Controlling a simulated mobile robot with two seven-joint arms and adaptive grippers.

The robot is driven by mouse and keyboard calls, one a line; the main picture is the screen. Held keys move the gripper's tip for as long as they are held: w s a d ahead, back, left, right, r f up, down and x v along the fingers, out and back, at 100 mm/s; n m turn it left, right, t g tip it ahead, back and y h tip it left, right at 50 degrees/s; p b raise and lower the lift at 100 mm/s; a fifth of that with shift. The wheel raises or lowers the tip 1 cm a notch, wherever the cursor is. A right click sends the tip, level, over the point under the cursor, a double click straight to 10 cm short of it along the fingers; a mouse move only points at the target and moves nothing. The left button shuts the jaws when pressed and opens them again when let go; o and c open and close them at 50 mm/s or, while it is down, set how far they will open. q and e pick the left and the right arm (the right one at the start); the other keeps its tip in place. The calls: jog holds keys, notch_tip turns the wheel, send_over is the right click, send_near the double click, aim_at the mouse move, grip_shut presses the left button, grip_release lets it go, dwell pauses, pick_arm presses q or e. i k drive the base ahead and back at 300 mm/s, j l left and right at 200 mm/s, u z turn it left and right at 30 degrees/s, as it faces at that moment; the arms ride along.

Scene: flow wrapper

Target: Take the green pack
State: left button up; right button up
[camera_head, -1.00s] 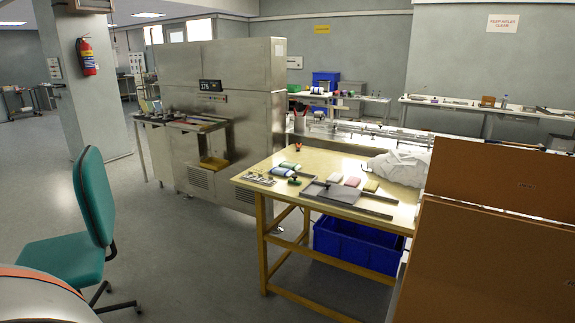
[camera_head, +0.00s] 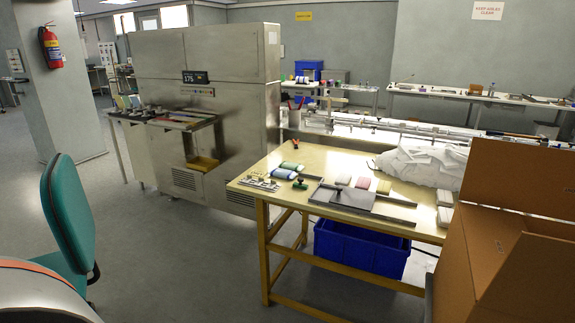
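A green pack (camera_head: 292,166) lies flat near the back left of the yellow-framed table (camera_head: 252,190), beside a bluish pack (camera_head: 283,174). A small dark green knobbed item (camera_head: 300,184) stands in front of the left packs. Neither of my grippers is in view.
A green chair (camera_head: 72,215) stands at the left. A large cardboard box (camera_head: 515,245) blocks the right front. A blue crate (camera_head: 360,248) sits under the table. A grey plate with rails (camera_head: 350,199) and a white crumpled bag (camera_head: 425,163) lie on the table. Floor before the table's left is open.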

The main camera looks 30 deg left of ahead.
aim_at(296, 167)
jog(key=i+j, duration=0.1)
jog(key=j, duration=0.55)
jog(key=i+j+z, duration=0.15)
jog(key=j, duration=0.5)
jog(key=i+j, duration=0.1)
jog(key=j, duration=0.55)
